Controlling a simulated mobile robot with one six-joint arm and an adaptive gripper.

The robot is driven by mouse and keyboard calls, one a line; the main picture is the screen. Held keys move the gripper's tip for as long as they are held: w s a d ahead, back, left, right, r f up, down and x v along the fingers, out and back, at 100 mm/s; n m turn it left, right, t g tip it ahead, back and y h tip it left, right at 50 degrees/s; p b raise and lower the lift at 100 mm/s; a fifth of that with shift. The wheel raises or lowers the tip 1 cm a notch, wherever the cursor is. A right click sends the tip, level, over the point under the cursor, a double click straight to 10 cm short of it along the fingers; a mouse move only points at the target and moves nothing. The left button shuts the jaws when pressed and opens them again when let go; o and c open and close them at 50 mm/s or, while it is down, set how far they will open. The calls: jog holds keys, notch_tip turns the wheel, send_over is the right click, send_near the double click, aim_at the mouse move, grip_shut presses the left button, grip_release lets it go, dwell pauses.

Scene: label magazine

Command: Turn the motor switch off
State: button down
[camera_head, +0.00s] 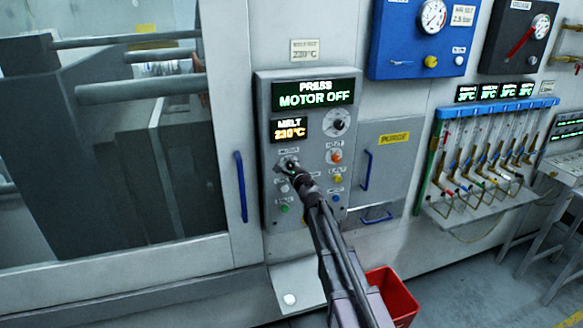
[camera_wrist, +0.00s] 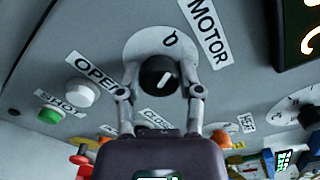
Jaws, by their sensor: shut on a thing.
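The motor switch is a black round knob (camera_wrist: 158,76) with a white pointer line on a pale round plate, under the label MOTOR (camera_wrist: 207,30). A 0 mark shows on the plate above the knob, and the pointer slants up and to the right. My gripper (camera_wrist: 161,72) has one finger on each side of the knob and is shut on it. In the head view my gripper (camera_head: 290,165) reaches the panel (camera_head: 268,100) and hides most of the knob. The display (camera_head: 314,95) reads PRESS MOTOR OFF.
A white button (camera_wrist: 82,92) labelled OPEN and a green button (camera_wrist: 49,115) labelled SHOT lie close to the left finger. A melt dial (camera_head: 338,123) and other small controls are on the panel. A red bin (camera_head: 397,295) stands on the floor below.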

jog(key=shift+w+n, duration=0.1)
jog(key=shift+n, duration=0.4)
jog(key=shift+c, duration=1.3)
grip_release()
jog(key=shift+m, duration=0.4)
